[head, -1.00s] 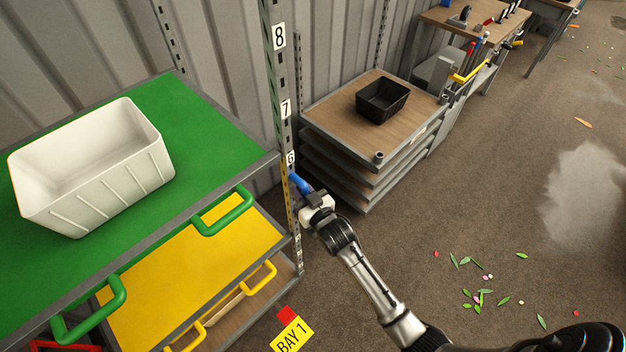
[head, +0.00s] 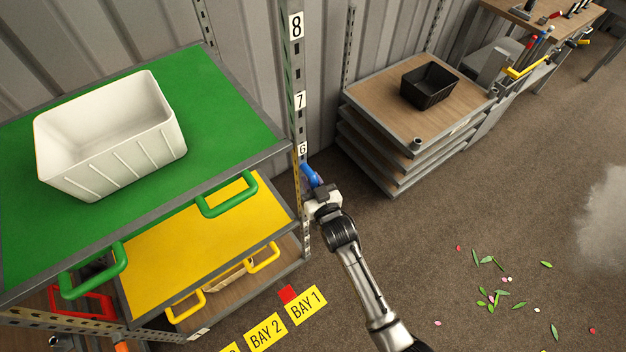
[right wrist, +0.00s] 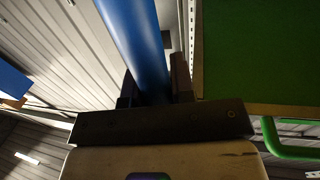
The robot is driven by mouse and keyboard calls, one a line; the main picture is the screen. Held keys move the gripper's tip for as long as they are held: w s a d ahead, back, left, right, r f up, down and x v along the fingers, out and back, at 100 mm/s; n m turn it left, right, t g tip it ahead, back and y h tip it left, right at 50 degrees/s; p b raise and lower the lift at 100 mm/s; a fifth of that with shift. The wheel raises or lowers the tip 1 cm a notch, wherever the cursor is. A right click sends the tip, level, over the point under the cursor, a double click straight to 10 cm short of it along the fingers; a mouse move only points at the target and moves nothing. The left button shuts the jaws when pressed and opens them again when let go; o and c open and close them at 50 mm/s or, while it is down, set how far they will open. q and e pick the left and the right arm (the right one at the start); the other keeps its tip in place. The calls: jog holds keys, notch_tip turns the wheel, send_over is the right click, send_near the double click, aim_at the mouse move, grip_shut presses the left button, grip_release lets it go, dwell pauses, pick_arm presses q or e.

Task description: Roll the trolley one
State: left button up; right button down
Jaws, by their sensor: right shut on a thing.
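The shelved rack at the left, apparently the trolley, has a green top shelf (head: 228,100) and a yellow shelf (head: 200,245) below. Its near corner stands by an upright marked 6, 7 and 8 (head: 299,100). A blue handle bar (head: 312,175) shows beside the upright near the 6. My right gripper (head: 316,190) is shut on this bar. In the right wrist view the blue bar (right wrist: 136,45) runs up between the dark jaws. The rack's wheels are not visible. My left gripper is out of view.
A white bin (head: 110,140) stands on the green shelf. Petals and leaves litter the open floor.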

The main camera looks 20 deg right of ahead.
jog(key=c, duration=1)
grip_release()
jog(key=shift+d, duration=0.1)
jog(key=shift+o, duration=0.2)
jog(key=s, duration=1.3)
jog(key=shift+s+p, duration=0.4)
jog(key=shift+p, duration=0.05)
